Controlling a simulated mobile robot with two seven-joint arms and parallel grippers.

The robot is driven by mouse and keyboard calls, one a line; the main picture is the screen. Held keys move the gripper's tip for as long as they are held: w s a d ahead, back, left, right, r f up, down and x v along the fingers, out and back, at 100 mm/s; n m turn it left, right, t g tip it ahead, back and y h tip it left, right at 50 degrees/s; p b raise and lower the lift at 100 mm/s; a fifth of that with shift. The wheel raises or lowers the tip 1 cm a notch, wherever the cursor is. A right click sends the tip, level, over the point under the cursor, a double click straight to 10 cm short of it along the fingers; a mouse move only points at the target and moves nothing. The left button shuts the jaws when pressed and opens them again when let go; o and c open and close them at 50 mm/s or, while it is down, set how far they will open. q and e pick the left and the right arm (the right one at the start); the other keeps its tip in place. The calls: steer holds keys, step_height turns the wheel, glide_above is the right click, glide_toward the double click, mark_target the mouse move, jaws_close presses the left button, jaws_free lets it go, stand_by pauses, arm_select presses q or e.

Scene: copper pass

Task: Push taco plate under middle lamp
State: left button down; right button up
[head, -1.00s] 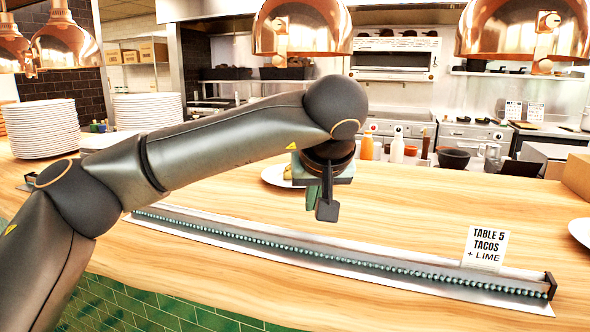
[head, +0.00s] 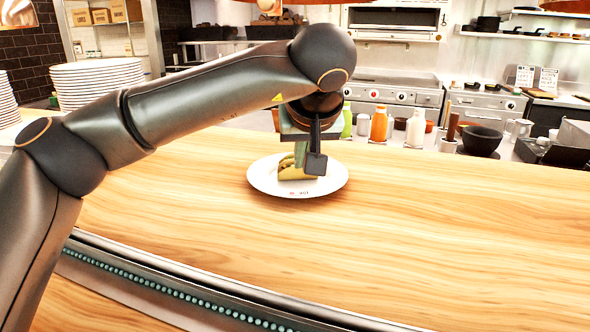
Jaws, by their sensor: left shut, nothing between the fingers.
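The taco plate (head: 262,183) is a white round plate on the wooden counter, near the picture's middle. A folded taco (head: 292,173) with green filling lies on it. My left gripper (head: 309,161) is shut and empty, fingers pointing down. It is in front of the plate and taco in the picture and hides part of both. I cannot tell whether it touches them. Only low edges of the copper lamps show at the top, one near the top middle (head: 320,1), so its place above the plate is hard to judge. My right gripper is not in view.
A metal ticket rail (head: 150,287) crosses the counter in front. Stacked white plates (head: 97,84) stand at the left. Bottles (head: 379,124) and a dark bowl (head: 481,140) are on the far side. The wooden counter (head: 450,230) is clear right of the plate.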

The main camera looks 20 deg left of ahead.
mark_target(298, 181)
arm_select(q)
steer(key=x, duration=0.9)
steer(key=shift+b, duration=0.4)
steer(key=shift+w+a+f, duration=0.15)
steer(key=shift+w+f, duration=0.1)
steer(key=shift+f, duration=0.15)
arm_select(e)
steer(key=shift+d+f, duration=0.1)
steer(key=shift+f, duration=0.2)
